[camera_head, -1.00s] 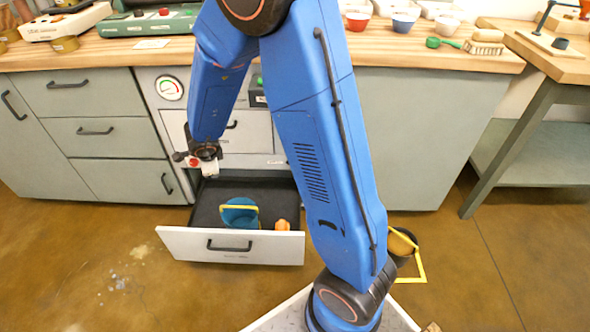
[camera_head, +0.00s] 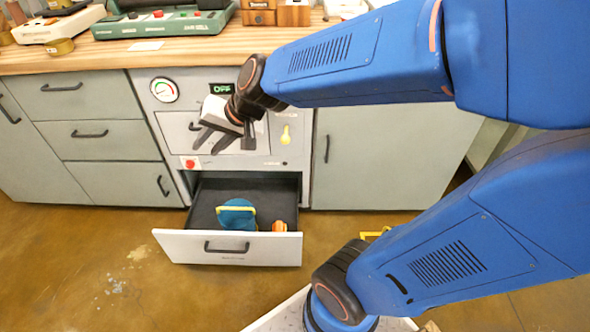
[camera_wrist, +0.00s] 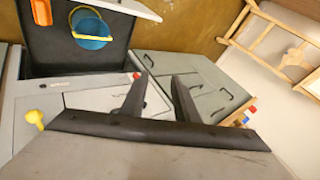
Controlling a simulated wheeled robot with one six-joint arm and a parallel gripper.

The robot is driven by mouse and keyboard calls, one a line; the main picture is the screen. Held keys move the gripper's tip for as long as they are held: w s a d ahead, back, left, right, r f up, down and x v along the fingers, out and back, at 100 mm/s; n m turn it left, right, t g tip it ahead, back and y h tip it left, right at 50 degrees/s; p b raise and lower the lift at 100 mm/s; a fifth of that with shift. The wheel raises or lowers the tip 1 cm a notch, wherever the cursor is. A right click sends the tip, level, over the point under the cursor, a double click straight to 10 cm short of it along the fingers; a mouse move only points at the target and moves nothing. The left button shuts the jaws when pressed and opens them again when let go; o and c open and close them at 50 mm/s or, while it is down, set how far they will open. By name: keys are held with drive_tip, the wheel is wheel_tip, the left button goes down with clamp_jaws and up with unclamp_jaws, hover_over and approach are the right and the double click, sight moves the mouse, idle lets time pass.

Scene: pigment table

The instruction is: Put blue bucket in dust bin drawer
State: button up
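The blue bucket (camera_head: 237,214) with a yellow handle lies inside the open dust bin drawer (camera_head: 228,247). In the wrist view the bucket (camera_wrist: 92,27) shows in the dark drawer (camera_wrist: 62,48) at the upper left. My gripper (camera_head: 222,142) is above and behind the drawer, in front of the cabinet's middle panel, apart from the bucket. Its two dark fingers (camera_wrist: 160,98) are spread with nothing between them.
An orange object (camera_head: 279,226) lies in the drawer beside the bucket, to its right. A yellow object (camera_head: 286,135) shows on the cabinet front. The wooden counter (camera_head: 100,52) holds several devices. The floor (camera_head: 60,260) left of the drawer is clear.

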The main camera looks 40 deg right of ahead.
drive_tip(key=s+d+n+g+h, duration=0.1)
drive_tip(key=s+d+n+h, duration=0.1)
drive_tip(key=s+d, duration=0.4)
drive_tip(key=s+d+n+g+h, duration=0.1)
drive_tip(key=s+d, duration=0.5)
drive_tip(key=s, duration=0.6)
drive_tip(key=shift+s+d+f+n+h, duration=0.15)
drive_tip(key=shift+s+f+n+h, duration=0.25)
drive_tip(key=shift+n+h, duration=0.6)
drive_tip(key=shift+w, duration=0.1)
